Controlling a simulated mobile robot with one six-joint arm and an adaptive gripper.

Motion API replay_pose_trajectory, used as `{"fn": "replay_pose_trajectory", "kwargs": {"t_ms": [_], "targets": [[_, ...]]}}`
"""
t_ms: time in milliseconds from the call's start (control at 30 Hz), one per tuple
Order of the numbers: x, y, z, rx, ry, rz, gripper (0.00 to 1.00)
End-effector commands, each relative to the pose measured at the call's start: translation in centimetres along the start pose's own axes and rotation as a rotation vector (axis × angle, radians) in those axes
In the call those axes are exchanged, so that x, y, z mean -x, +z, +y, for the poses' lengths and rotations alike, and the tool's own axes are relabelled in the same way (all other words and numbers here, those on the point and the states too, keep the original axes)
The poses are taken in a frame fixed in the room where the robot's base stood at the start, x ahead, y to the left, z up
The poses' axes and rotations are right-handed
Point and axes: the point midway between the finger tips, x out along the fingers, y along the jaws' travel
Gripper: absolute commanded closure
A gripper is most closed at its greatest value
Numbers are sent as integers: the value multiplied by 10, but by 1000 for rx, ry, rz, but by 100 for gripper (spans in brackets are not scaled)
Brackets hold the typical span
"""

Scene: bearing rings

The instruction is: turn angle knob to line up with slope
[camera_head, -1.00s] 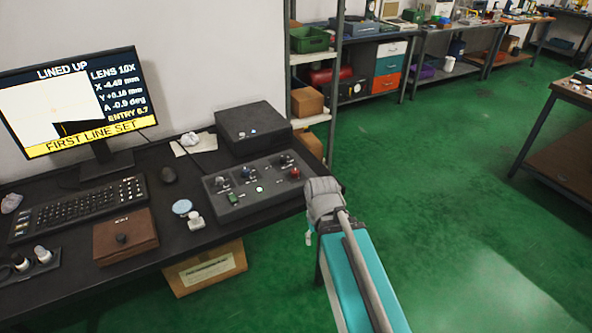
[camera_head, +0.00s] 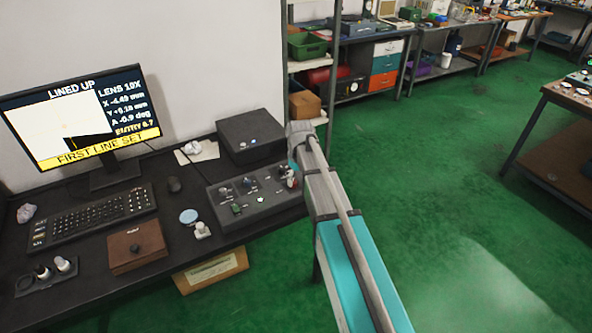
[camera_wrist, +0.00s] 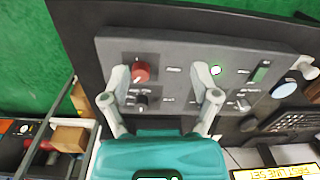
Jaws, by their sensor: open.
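The control panel (camera_head: 250,208) on the desk carries several small knobs, a red knob (camera_head: 292,183), a green switch (camera_head: 237,208) and a lit button (camera_head: 260,199). The labels are too small to read, so I cannot tell which is the angle knob. In the wrist view my gripper (camera_wrist: 162,76) is open above the panel, fingers apart. The red knob (camera_wrist: 140,72) and a black knob (camera_wrist: 141,102) lie between the fingers, nearer the left one. The right finger covers part of the panel. The monitor (camera_head: 85,120) reads "LINED UP", "FIRST LINE SET" and A -0.9 deg.
A black box (camera_head: 250,138) stands behind the panel. Shelving (camera_head: 310,80) stands behind; green floor is open to the right.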

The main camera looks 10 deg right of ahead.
Motion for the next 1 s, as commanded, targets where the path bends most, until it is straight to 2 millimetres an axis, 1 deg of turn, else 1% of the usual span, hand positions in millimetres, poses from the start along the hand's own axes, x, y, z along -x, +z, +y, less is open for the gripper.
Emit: {"fn": "replay_pose_trajectory", "kwargs": {"t_ms": [33, 100, 200, 300, 467, 1000], "targets": [[20, -23, 12, 33, -2, 0, 22], [30, -40, 21, 80, -5, -1, 22], [41, -60, 31, 135, -8, -1, 22], [48, -72, 38, 172, -11, -2, 22], [52, -80, 42, 200, -13, -2, 22], [47, -79, 43, 201, -13, -1, 22]]}}
